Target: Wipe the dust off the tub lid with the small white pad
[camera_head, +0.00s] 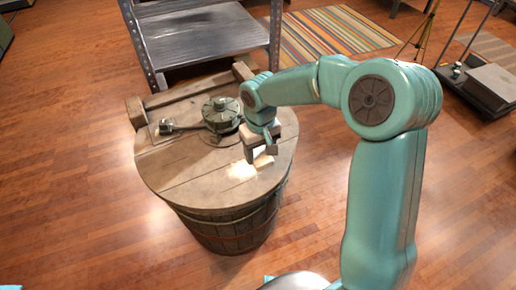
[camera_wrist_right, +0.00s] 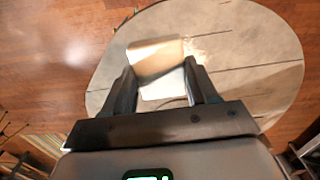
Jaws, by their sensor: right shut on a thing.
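The tub lid (camera_head: 200,170) is a round, grey-brown plank top on a wooden tub (camera_head: 235,228). It fills much of the right wrist view (camera_wrist_right: 250,70). A pale, bright dusty patch (camera_head: 240,170) lies on its front right part. My right gripper (camera_head: 262,152) is over the lid, just right of this patch. It is shut on the small white pad (camera_wrist_right: 163,88), which shows pale between the fingers in the right wrist view. In the head view the fingers hide most of the pad. I cannot tell whether the pad touches the lid. My left gripper is out of view.
A dark green round device (camera_head: 222,115) with a side arm stands on the lid behind my right gripper. A wooden bar (camera_head: 190,92) runs along the lid's back edge. A metal shelf (camera_head: 205,40) stands behind the tub. The floor left of the tub is clear.

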